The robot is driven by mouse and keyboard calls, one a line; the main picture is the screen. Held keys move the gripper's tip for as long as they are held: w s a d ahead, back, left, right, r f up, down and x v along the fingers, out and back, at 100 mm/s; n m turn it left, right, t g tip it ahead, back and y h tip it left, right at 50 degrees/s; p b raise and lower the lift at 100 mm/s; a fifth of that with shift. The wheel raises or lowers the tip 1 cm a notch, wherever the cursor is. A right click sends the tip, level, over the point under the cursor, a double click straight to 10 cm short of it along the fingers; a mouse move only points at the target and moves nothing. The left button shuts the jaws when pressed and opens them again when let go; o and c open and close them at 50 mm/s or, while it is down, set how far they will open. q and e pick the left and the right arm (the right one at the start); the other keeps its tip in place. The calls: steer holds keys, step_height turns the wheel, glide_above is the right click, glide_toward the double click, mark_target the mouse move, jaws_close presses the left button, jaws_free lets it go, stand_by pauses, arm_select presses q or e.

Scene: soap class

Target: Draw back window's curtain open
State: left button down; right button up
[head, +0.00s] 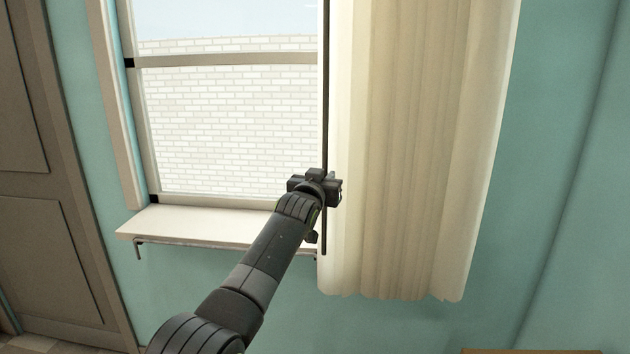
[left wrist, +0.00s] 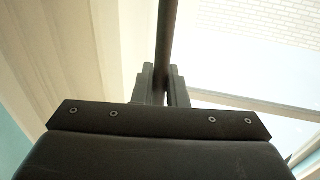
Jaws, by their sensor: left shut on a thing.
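A cream curtain (head: 415,150) hangs in folds over the right part of the window (head: 230,120); the left part of the glass is uncovered. A thin dark rod (head: 325,90) hangs upright along the curtain's left edge. My left gripper (head: 325,188) is shut on the rod at the curtain's edge, near its lower end. In the left wrist view the rod (left wrist: 167,40) runs up from between the fingers (left wrist: 162,85), with the curtain (left wrist: 75,60) to its left. My right gripper is in neither view.
A white window sill (head: 205,227) sticks out below the glass, left of my left gripper. A brown door (head: 45,180) is at the far left. Teal wall (head: 560,150) is free to the right of the curtain. A brown surface edge (head: 530,351) shows at the bottom right.

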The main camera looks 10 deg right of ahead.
arm_select(q)
steer(key=shift+s+d+f, duration=0.1)
steer(key=shift+d, duration=0.25)
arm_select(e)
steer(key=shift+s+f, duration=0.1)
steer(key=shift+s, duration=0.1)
arm_select(q)
steer(key=c, duration=1.6)
jaws_free()
steer(key=shift+o, duration=0.2)
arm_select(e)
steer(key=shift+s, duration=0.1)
